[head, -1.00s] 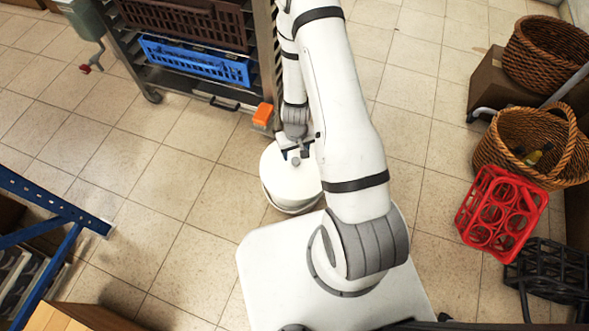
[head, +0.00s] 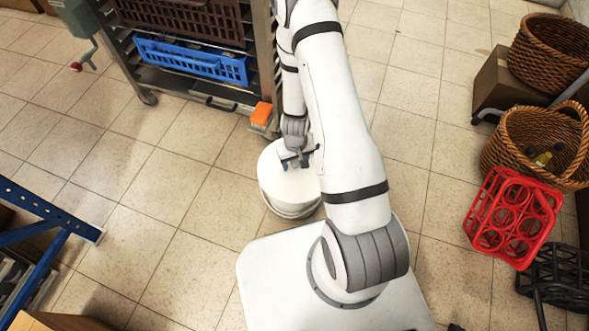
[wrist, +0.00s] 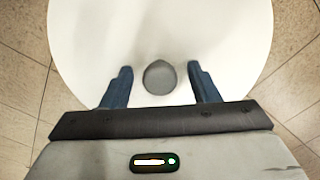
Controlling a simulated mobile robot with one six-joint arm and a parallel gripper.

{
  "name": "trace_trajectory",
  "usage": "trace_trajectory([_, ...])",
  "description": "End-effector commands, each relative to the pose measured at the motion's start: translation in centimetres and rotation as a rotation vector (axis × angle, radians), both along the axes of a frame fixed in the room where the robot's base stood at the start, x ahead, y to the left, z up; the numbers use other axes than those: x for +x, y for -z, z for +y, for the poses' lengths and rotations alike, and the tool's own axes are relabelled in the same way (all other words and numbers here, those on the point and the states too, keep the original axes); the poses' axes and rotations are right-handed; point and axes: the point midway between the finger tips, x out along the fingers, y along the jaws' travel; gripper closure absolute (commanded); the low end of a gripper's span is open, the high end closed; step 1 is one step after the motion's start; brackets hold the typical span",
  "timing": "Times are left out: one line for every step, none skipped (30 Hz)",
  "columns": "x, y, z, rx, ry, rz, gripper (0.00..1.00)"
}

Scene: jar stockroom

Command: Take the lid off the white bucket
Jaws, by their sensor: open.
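The white bucket (head: 291,210) stands on the floor just beyond my base, with its round white lid (head: 280,182) on top. In the wrist view the lid (wrist: 95,45) fills most of the picture, and a grey round knob (wrist: 160,77) stands on it. My gripper (head: 295,163) is over the lid. In the wrist view its two blue fingers (wrist: 160,84) are open, one on each side of the knob, with a gap showing on both sides. How far the fingertips are above the lid I cannot tell. My arm hides the bucket's right side in the head view.
A metal rack with a blue crate (head: 190,62) and a brown crate stands behind the bucket, with an orange block (head: 262,114) near it. Wicker baskets (head: 540,150) and a red bottle carrier (head: 512,217) are at the right. The floor left of the bucket is clear.

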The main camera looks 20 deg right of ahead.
Motion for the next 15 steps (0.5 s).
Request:
trace_trajectory([-0.01, -0.05, 0.01, 0.000, 0.000, 0.000, 0.45])
trace_trajectory([-0.01, -0.05, 0.01, 0.000, 0.000, 0.000, 0.48])
trace_trajectory([-0.01, -0.05, 0.02, 0.000, 0.000, 0.000, 0.51])
trace_trajectory([-0.01, -0.05, 0.02, 0.000, 0.000, 0.000, 0.53])
trace_trajectory([-0.01, -0.05, 0.02, 0.000, 0.000, 0.000, 0.56])
trace_trajectory([-0.01, -0.05, 0.02, 0.000, -0.001, 0.000, 0.59])
trace_trajectory([-0.01, -0.05, 0.03, 0.000, -0.001, 0.000, 0.61])
trace_trajectory([-0.01, -0.05, 0.03, 0.000, -0.001, 0.000, 0.64])
trace_trajectory([-0.01, -0.05, 0.03, 0.000, -0.001, 0.000, 0.67])
trace_trajectory([-0.01, -0.05, 0.03, 0.000, -0.001, 0.000, 0.70])
trace_trajectory([-0.01, -0.05, 0.03, 0.000, -0.001, 0.000, 0.72])
trace_trajectory([-0.01, -0.05, 0.04, 0.000, -0.001, 0.000, 0.75])
trace_trajectory([-0.01, -0.05, 0.04, 0.000, -0.001, 0.000, 0.78])
trace_trajectory([-0.01, -0.05, 0.04, 0.000, -0.001, 0.000, 0.80])
trace_trajectory([-0.01, -0.05, 0.04, 0.000, -0.001, 0.000, 0.84])
